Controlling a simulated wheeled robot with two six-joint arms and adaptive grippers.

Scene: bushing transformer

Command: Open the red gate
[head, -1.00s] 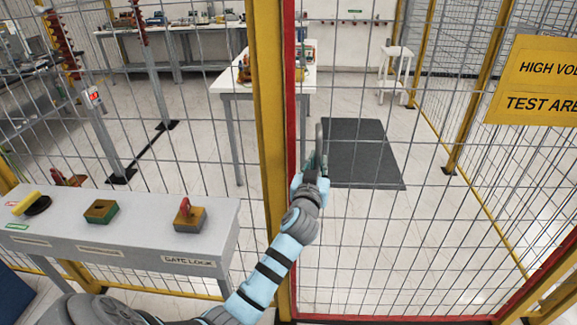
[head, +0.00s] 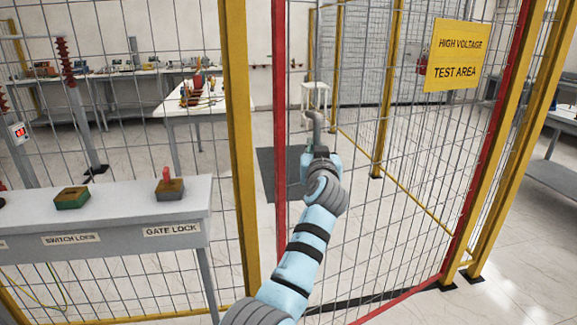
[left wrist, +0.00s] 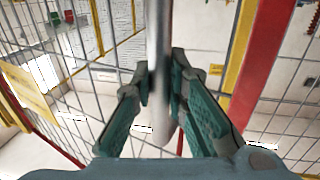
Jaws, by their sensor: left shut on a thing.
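The red gate (head: 281,150) is a red frame filled with wire mesh. Its handle-side edge stands apart from the yellow post (head: 238,150), with a gap between them, so the gate is partly open. My left gripper (head: 317,148) is shut on the grey gate handle (head: 314,122), partly hidden by the wrist in the head view. In the left wrist view the two green fingers (left wrist: 161,85) clasp the vertical handle bar (left wrist: 159,35) from both sides. The gate's red edge (left wrist: 262,70) shows to the right there. My right gripper is not in view.
A grey console (head: 130,200) with the gate lock (head: 170,189) stands at left. A yellow warning sign (head: 458,55) hangs on the mesh at right. Beyond the gate are a dark floor mat (head: 267,175), a white table (head: 180,112) and a white stool (head: 315,92).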

